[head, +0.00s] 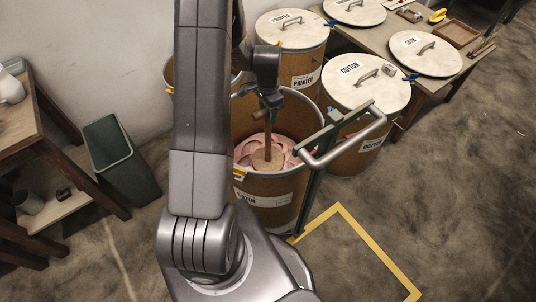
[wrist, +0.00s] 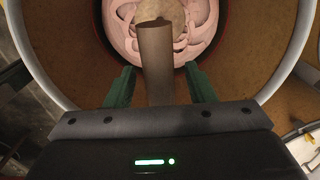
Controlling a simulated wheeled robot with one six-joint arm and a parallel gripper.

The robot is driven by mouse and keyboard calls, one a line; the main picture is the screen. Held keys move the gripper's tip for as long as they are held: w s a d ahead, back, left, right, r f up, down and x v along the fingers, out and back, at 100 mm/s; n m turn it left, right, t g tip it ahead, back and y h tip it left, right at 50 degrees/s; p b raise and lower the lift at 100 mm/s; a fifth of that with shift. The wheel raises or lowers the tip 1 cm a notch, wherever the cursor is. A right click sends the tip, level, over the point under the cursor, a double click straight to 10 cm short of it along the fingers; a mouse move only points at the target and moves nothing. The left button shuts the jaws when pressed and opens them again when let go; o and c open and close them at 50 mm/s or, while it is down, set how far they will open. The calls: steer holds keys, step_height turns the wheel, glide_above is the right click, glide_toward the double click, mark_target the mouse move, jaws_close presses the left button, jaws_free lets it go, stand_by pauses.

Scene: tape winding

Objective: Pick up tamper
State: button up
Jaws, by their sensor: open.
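The tamper (head: 268,138) stands upright in the open fibre drum labelled SATIN, its wooden handle up and its round foot on pink cloth. It also shows in the wrist view (wrist: 155,55), with the handle running from the foot down toward my gripper's palm. My gripper (head: 268,104) is above the drum's opening, pointing down at the handle's top. In the wrist view my gripper (wrist: 160,78) is open, with one green finger on each side of the handle and a gap visible on both sides. The handle's top end is hidden by the gripper body.
The SATIN drum (head: 268,186) has a rim around the gripper, and a metal-handled frame (head: 345,140) stands at its right. Lidded drums PRINTED (head: 292,30) and COTTON (head: 366,82) stand behind. A table (head: 478,40) is at back right. Floor at right is clear.

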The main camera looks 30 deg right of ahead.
steer(key=shift+f, duration=0.6)
jaws_close()
steer(key=shift+r, duration=0.1)
stand_by(0.9)
